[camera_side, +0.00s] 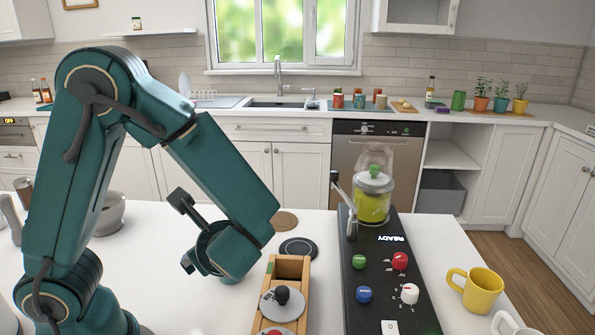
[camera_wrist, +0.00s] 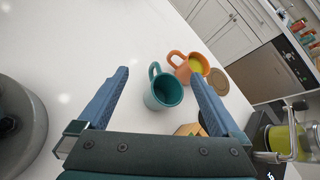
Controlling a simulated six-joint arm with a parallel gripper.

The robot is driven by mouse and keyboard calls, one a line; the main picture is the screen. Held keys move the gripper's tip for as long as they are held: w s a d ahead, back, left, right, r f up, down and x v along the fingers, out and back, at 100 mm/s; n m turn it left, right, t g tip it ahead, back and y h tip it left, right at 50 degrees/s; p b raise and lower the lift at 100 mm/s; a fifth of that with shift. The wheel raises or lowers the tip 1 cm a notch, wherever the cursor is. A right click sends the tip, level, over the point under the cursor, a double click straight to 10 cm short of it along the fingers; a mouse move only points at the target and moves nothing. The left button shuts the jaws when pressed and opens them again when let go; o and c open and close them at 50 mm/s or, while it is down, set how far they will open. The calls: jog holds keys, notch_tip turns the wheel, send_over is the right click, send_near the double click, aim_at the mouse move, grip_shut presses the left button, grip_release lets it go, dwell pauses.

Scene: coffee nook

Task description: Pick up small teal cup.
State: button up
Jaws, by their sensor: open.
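The small teal cup (camera_wrist: 163,92) stands on the white counter in the wrist view, its mouth and empty-looking inside showing and its handle towards the top. My gripper (camera_wrist: 158,73) is open, with one blue finger on each side of the cup in the picture. The cup appears to lie beyond the fingers, and I see no contact. In the side view my gripper (camera_side: 205,250) is low over the counter. The cup is mostly hidden there behind my arm and I cannot make it out surely.
An orange cup (camera_wrist: 187,67) with yellow-green contents stands close beside the teal cup, near the right finger. A grey bowl (camera_wrist: 18,125) is at the left. A wooden box (camera_side: 290,265) and a black machine (camera_side: 380,270) stand to the right. A yellow mug (camera_side: 482,292) is farther right.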

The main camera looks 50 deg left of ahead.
jog(key=f+m+t, duration=0.1)
jog(key=m, duration=0.1)
jog(key=w+d+f+m, duration=0.1)
jog(key=m, duration=0.1)
jog(key=d+f+m+t+y, duration=0.1)
jog(key=f+m, duration=0.1)
jog(key=shift+w+d+f+t, duration=0.1)
jog(key=shift+w+d+t, duration=0.05)
jog(key=shift+w+t, duration=0.2)
jog(key=shift+d+f+m, duration=0.1)
jog(key=shift+f+m, duration=0.25)
jog(key=shift+m, duration=0.05)
jog(key=shift+x, duration=2.4)
jog(key=c, duration=1.4)
jog(key=shift+r, duration=0.1)
jog(key=shift+r, duration=0.15)
